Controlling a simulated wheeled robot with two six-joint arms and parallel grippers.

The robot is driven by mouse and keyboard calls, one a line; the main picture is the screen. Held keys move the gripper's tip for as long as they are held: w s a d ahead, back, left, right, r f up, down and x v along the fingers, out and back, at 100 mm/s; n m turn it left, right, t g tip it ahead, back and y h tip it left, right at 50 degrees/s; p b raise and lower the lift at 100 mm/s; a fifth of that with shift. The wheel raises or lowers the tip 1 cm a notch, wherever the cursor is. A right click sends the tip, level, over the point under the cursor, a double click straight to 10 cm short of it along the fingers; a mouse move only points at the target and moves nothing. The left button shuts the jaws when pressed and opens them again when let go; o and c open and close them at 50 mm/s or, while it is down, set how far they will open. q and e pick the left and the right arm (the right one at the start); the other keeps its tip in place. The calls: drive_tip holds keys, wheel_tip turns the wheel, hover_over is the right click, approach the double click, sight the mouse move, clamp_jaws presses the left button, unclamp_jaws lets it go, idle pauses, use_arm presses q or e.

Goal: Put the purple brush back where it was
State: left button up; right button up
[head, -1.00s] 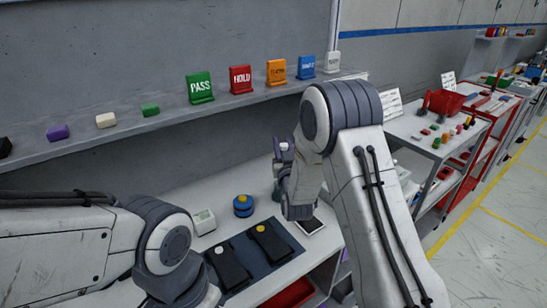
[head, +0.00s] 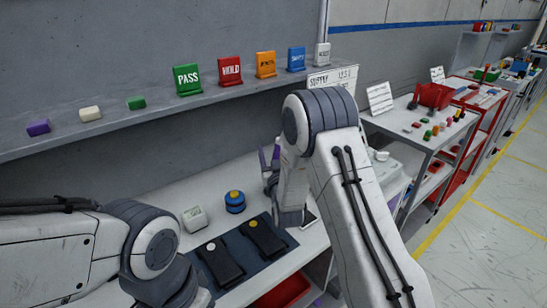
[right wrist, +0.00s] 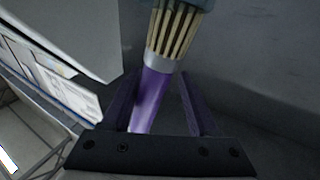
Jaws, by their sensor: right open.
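The purple brush shows in the right wrist view, its purple handle (right wrist: 152,98) between my two open fingers. A silver ferrule and tan bristles point to the top of that view, where a blue-grey part borders them. My right gripper (right wrist: 163,108) is open around the handle; I cannot tell whether either finger touches it. In the head view my right gripper (head: 268,168) is over the back of the white bench (head: 178,262), partly behind my arm, and the brush cannot be made out clearly. My left gripper is out of view; only its arm shows.
A dark mat (head: 242,257) with two black devices lies on the bench, near a blue-and-yellow round object (head: 235,202) and a white box (head: 194,218). The wall shelf (head: 155,112) holds coloured blocks and signs. A side table (head: 420,143) stands at right.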

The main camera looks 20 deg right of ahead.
drive_tip(key=s+f+b, duration=0.1)
drive_tip(key=s, duration=1)
drive_tip(key=shift+s+a+f, duration=0.15)
drive_tip(key=shift+s+a, duration=0.2)
drive_tip(key=shift+a, duration=0.1)
